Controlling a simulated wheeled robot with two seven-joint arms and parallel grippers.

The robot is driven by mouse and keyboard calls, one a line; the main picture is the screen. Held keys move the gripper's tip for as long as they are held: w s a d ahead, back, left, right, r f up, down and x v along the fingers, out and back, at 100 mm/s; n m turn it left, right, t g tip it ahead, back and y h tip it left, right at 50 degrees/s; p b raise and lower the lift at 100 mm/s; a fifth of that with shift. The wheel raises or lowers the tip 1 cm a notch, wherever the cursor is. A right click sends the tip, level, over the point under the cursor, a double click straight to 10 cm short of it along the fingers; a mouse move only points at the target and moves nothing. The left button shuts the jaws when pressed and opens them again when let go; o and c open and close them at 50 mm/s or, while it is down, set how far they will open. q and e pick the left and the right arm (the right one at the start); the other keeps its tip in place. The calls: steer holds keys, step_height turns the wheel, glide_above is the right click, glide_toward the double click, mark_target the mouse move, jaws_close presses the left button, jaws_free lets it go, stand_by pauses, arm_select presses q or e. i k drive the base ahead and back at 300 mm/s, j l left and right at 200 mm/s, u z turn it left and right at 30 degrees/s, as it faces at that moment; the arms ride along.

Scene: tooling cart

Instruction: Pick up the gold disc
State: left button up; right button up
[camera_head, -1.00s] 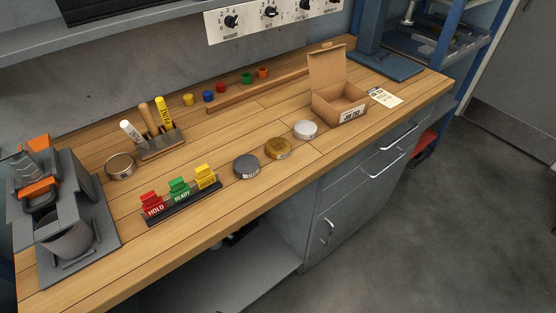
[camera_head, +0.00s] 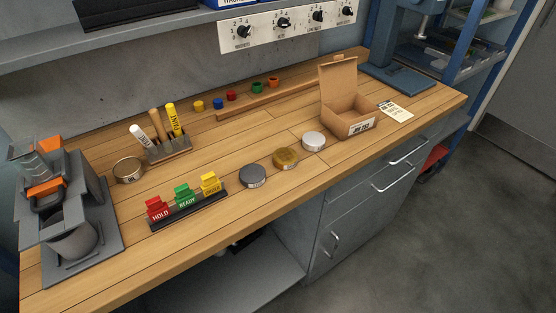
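The gold disc (camera_head: 285,158) lies flat on the wooden bench top (camera_head: 232,211), near its front edge. It is the middle one of a slanting row of three. A dark grey disc (camera_head: 252,176) lies to its left and a silver-white disc (camera_head: 313,141) to its right, each apart from it. Neither of my grippers shows in the head view, and nothing covers the gold disc.
An open cardboard box (camera_head: 348,115) stands right of the discs. A rack of red, green and yellow blocks (camera_head: 187,209) is to their left. A marker holder (camera_head: 170,147), round tin (camera_head: 129,171) and grey fixture (camera_head: 75,225) stand farther left. Bare wood lies behind the discs.

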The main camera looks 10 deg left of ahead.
mark_target(284, 158)
steer(key=i+l+u, duration=0.15)
steer(key=l+u, duration=0.2)
steer(key=i+l+u, duration=0.1)
steer(key=l+u, duration=0.55)
steer(key=l, duration=0.15)
